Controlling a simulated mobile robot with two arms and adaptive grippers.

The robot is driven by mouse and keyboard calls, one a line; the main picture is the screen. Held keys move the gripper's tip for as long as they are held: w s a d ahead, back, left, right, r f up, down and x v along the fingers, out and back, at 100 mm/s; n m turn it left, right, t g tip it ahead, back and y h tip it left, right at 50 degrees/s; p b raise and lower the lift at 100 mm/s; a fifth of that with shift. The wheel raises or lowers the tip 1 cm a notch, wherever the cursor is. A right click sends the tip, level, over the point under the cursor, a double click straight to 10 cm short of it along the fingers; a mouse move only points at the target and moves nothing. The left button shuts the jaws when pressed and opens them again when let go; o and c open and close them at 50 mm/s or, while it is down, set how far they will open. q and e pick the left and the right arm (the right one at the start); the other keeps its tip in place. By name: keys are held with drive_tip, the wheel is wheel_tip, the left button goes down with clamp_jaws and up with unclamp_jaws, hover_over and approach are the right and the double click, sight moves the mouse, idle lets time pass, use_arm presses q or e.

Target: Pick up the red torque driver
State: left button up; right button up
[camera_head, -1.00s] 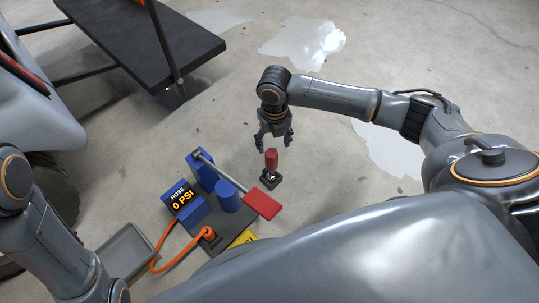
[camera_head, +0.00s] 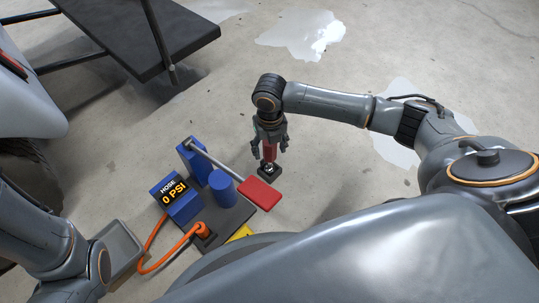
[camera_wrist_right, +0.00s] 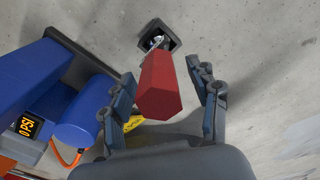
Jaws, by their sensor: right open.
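The red torque driver (camera_head: 269,152) stands upright in a small dark square holder (camera_head: 270,172) on the concrete floor. My right gripper (camera_head: 269,148) is above it, with its fingers down on either side of the red handle. In the right wrist view, the red hexagonal handle (camera_wrist_right: 159,86) lies between the two open fingers of my right gripper (camera_wrist_right: 168,100), with visible gaps on both sides. The metal shaft (camera_wrist_right: 157,42) runs into the holder (camera_wrist_right: 158,36).
A blue hand pump with a red lever pad (camera_head: 260,194) and a "0 PSI" display (camera_head: 172,190) stands just left of the driver. A dark platform (camera_head: 140,35) is at upper left. Floor right of the holder is clear.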

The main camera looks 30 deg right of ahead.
clamp_jaws()
idle(0.3)
